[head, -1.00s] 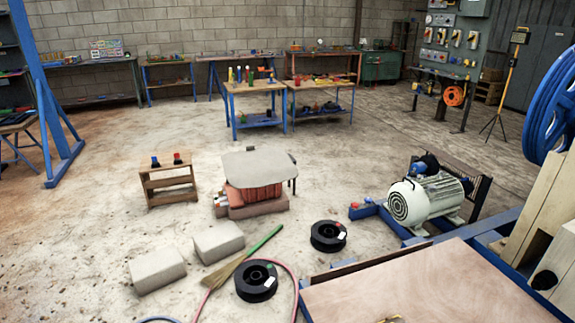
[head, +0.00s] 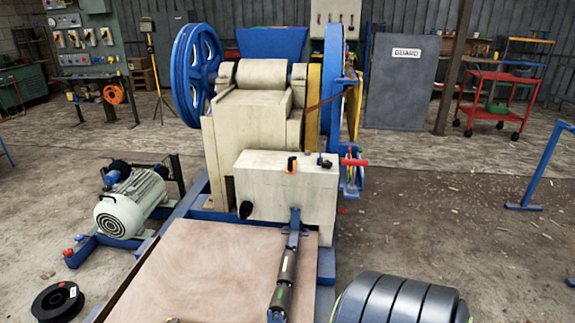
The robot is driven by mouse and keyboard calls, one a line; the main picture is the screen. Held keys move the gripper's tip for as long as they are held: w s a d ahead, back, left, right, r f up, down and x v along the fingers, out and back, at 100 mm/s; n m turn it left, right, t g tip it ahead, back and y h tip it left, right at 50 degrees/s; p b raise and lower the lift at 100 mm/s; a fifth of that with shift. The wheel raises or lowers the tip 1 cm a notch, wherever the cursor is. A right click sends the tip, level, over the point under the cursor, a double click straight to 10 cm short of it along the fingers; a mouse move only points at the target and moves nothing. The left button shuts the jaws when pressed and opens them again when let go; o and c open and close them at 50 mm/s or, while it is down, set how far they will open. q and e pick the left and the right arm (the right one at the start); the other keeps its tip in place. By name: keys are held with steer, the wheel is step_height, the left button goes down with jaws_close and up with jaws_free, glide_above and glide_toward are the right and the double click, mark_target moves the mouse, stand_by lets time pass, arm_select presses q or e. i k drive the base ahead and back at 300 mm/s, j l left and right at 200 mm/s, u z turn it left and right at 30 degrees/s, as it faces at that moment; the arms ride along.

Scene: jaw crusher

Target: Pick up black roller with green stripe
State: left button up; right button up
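A slim black rod-like part (head: 284,272) with blue-grey ends, a pale band and a green mark near its lower end lies lengthwise over the plywood sheet (head: 205,262) in the head view. Its upper end meets the front of the cream machine block. A large, dark, ribbed cylinder (head: 400,298) is at the bottom right, cut off by the frame edge, with a thin green edge on its left. I cannot tell for sure which is the black roller with green stripe.
The cream jaw crusher (head: 255,120) with blue flywheels stands behind the plywood. A motor (head: 132,205) and a black spool (head: 58,302) are at left. A red trolley (head: 495,95) and a grey guard panel (head: 400,85) are behind. The floor at right is mostly clear.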

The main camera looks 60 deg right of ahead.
mark_target(282, 296)
steer(key=k+z, duration=0.1)
steer(key=z, duration=1.65)
